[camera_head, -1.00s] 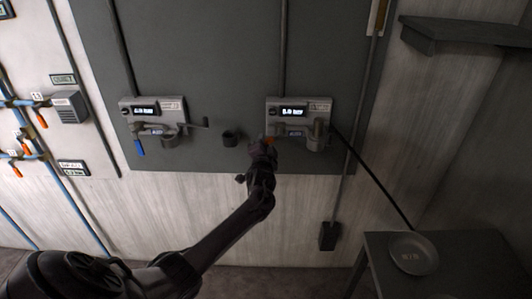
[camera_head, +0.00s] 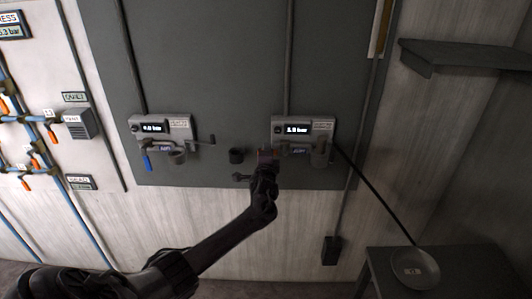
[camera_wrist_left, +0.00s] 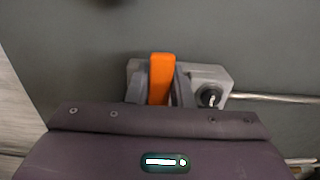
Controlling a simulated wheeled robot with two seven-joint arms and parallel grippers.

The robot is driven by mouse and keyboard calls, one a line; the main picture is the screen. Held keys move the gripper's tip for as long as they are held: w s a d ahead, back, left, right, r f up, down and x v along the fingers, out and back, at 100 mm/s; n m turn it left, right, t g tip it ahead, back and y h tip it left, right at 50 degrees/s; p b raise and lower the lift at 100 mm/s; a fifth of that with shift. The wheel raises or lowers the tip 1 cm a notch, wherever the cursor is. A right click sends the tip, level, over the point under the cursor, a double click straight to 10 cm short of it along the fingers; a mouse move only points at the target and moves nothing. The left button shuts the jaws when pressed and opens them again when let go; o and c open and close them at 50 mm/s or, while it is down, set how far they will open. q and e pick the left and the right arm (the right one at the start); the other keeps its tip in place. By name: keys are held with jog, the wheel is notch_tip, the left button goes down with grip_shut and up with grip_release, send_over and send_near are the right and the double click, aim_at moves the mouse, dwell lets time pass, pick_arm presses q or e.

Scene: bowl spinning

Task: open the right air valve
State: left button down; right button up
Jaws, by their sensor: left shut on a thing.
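The right valve unit (camera_head: 303,128) is a grey box on the dark wall panel with a lit display that seems to read 1.9 bar. Its orange valve handle (camera_wrist_left: 160,75) stands upright in the left wrist view, between the fingers of my left gripper (camera_wrist_left: 160,92), which is shut on it. In the head view my left gripper (camera_head: 266,158) is at the lower left of this unit and hides the handle. The left valve unit (camera_head: 162,128) has a blue handle (camera_head: 147,163) hanging down. My right gripper is not in view.
A dark rod slants from the right unit to a round bowl (camera_head: 415,267) on a side table (camera_head: 455,260). A shelf (camera_head: 465,58) is at upper right. Pipes with orange handles are at far left.

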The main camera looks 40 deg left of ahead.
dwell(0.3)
pick_arm(q)
jog(key=c, duration=1.3)
grip_release()
jog(key=shift+s+d, duration=0.2)
jog(key=b+v, duration=0.1)
jog(key=v, duration=0.6)
jog(key=shift+s+d, duration=0.1)
jog(key=shift+s, duration=0.05)
